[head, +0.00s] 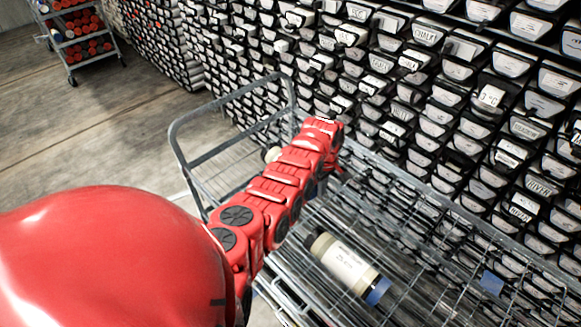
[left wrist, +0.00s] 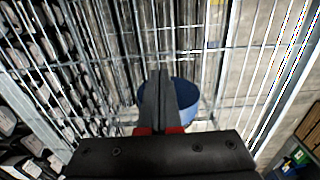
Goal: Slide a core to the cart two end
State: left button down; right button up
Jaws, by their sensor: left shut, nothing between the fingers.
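My left arm reaches out over a wire cart (head: 390,215) in the head view. My left gripper (left wrist: 160,100) is shut and empty in the left wrist view, its two dark fingers pressed together. A blue round cap (left wrist: 187,112) of a core shows just behind the fingertips; I cannot tell if they touch it. In the head view a core (head: 345,262) with a white label and a blue end cap lies on the cart's wire shelf. The pale end of another core (head: 272,154) shows beside my forearm, which hides the rest of it. My right gripper is in neither view.
A tall rack (head: 440,100) of labelled core boxes stands close along the cart's far side. The cart's tubular handle (head: 232,105) rises left of my arm. Another cart (head: 80,40) with red-ended cores stands at the back left. The floor (head: 110,130) between is clear.

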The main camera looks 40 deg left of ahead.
pick_arm(q)
jog(key=c, duration=1.2)
grip_release()
